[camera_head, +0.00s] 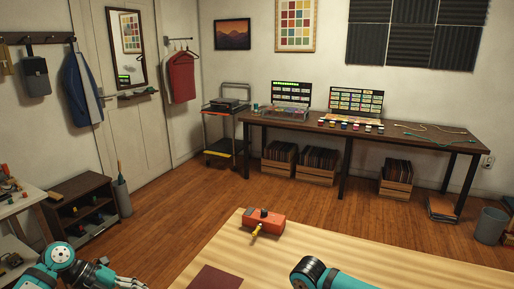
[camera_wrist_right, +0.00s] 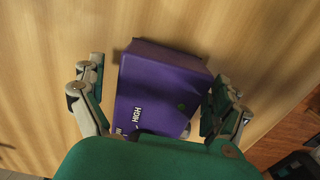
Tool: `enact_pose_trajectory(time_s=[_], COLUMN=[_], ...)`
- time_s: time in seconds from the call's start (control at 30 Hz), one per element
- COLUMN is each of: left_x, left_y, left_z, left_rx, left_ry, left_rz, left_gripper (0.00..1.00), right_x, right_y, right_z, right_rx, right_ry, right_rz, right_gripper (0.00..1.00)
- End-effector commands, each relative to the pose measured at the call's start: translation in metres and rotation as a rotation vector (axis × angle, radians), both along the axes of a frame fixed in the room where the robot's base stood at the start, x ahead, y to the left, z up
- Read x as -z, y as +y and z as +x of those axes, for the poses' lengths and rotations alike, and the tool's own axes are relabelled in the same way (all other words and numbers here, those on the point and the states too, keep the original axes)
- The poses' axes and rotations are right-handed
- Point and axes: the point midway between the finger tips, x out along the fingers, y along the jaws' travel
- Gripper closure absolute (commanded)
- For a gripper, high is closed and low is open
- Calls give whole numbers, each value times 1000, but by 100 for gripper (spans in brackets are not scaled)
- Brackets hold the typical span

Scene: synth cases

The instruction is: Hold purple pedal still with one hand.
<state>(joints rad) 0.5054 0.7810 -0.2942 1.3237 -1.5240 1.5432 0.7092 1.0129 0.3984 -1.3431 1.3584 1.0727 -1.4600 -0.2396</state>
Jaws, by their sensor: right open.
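The purple pedal (camera_wrist_right: 165,85), with white lettering including "HIGH", lies on the light wood table in the right wrist view. It does not show in the head view. My right gripper (camera_wrist_right: 158,72) is open, with one finger on each side of the pedal. A gap shows at the left finger; the right finger overlaps the pedal's right edge, and I cannot tell if it touches. The pedal's near end is partly hidden by my gripper body. My left gripper (camera_head: 122,280) is at the bottom left of the head view, cut by the frame edge, away from the pedal.
An orange-red pedal (camera_head: 264,221) with a yellow plug sits at the table's (camera_head: 330,250) far edge. A dark red mat (camera_head: 217,279) lies at the near left. A long dark desk (camera_head: 400,132) with screens and small jars stands along the back wall. Wooden floor lies between.

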Motion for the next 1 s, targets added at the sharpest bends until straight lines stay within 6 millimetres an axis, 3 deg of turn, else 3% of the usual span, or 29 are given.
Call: enact_pose_trajectory(time_s=[0.17,0.4,0.6,0.8,1.0], left_x=[0,0,0,0,0], left_y=[0,0,0,0,0], left_z=[0,0,0,0,0], left_rx=[0,0,0,0,0], left_ry=[0,0,0,0,0], left_rz=[0,0,0,0,0], left_gripper=[60,60,60,60,60], right_x=[-21,-73,-106,-118,-119], right_y=[0,0,0,0,0], right_z=[1,1,1,0,0], right_rx=[0,-1,1,0,1], right_ry=[-2,-3,-2,0,0], right_rz=[3,2,1,0,0], right_gripper=[0,0,0,0,0])
